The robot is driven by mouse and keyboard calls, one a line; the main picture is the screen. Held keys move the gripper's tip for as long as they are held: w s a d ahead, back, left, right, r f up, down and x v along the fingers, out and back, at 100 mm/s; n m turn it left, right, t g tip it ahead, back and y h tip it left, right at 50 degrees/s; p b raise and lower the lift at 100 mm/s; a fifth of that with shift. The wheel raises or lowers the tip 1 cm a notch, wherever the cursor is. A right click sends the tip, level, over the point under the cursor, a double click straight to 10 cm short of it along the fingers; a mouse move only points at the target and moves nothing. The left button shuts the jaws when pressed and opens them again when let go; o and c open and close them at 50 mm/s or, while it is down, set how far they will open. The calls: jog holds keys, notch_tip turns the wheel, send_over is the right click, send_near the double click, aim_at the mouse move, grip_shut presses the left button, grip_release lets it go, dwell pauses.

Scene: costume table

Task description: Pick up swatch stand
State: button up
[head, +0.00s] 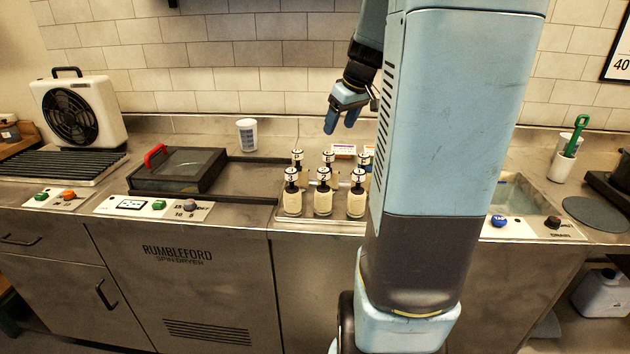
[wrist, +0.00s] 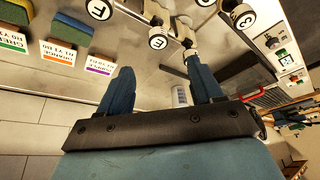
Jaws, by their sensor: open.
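A row of labelled cards with coloured blocks, which looks like the swatch stand, stands on the counter near the wall behind the bottles. In the head view a white card (head: 344,150) of it shows, and my arm hides part of the row. In the wrist view an orange-edged card (wrist: 57,53) and its neighbours, with green, blue and yellow blocks, show at the upper left. My gripper (head: 341,127) is open and empty, above the counter near the cards. In the wrist view its two blue fingers (wrist: 160,80) stand apart, with the cards left of them.
Several pale bottles with round numbered tops (head: 323,201) stand on a tray in front of the cards. A white cup (head: 247,135) stands left, beyond a black lidded dryer (head: 178,170). A sink (head: 520,202) lies right of my arm. The tiled wall (head: 240,80) is close behind.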

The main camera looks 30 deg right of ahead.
aim_at(329, 153)
jog(key=x, duration=1.4)
jog(key=shift+w+d, duration=0.1)
jog(key=shift+d, duration=0.05)
grip_shut()
dwell(0.4)
